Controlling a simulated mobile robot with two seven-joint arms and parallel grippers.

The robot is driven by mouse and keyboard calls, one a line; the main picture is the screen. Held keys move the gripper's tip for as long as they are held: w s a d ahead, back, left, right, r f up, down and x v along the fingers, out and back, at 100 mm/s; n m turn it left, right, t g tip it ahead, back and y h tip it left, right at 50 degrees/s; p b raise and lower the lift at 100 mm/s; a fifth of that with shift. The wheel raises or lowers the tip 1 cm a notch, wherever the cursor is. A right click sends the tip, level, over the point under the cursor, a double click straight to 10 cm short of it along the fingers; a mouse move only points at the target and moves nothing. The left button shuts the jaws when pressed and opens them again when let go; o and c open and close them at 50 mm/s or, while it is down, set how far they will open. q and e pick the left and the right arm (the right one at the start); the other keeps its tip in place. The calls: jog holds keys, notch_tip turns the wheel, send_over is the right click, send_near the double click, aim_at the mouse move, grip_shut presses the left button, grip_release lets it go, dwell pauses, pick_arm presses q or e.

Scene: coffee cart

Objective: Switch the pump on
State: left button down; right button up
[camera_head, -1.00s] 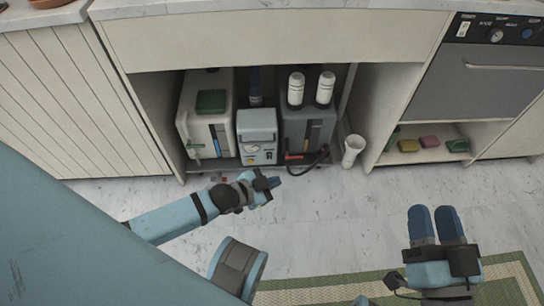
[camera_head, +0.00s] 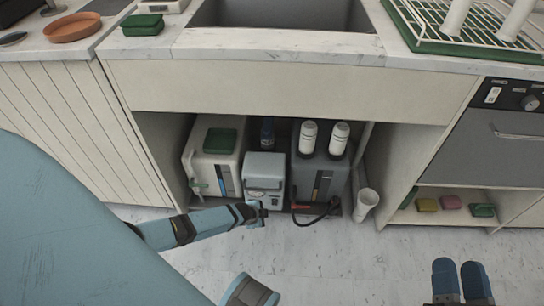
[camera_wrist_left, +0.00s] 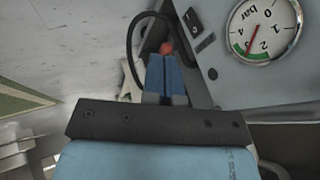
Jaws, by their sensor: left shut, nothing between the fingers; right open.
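The pump appears to be the small grey-blue box (camera_head: 264,170) in the middle of the open cabinet under the sink. In the left wrist view its front (camera_wrist_left: 224,75) fills the upper right, with a round bar gauge (camera_wrist_left: 264,30) and a small dark switch or label (camera_wrist_left: 193,19). My left gripper (camera_head: 262,212) is shut and empty, low in front of the box. Its fingers (camera_wrist_left: 165,72) lie beside the box front in the wrist view; contact is unclear. A red piece shows at their tips. My right gripper (camera_head: 459,278) is open and empty over the floor.
A white canister (camera_head: 214,160) stands left of the box, and a grey unit (camera_head: 320,170) with two white bottles stands right. A black hose (camera_head: 318,215) and a white cup-like tube (camera_head: 367,203) are further right. The floor in front is clear.

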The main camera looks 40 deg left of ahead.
aim_at(275, 202)
pick_arm(q)
jog(key=w+a+f+b, duration=0.1)
jog(key=w+f+b, duration=0.7)
jog(key=w+b, duration=0.1)
jog(key=shift+a+f+b, duration=0.2)
jog(key=shift+f+b, duration=0.1)
jog(key=shift+b, duration=0.15)
pick_arm(e)
notch_tip(275, 202, down, 8)
jog(key=w+n+g, duration=0.2)
jog(key=n, duration=0.1)
jog(key=shift+w+d+n, duration=0.3)
jog(key=shift+d, duration=0.1)
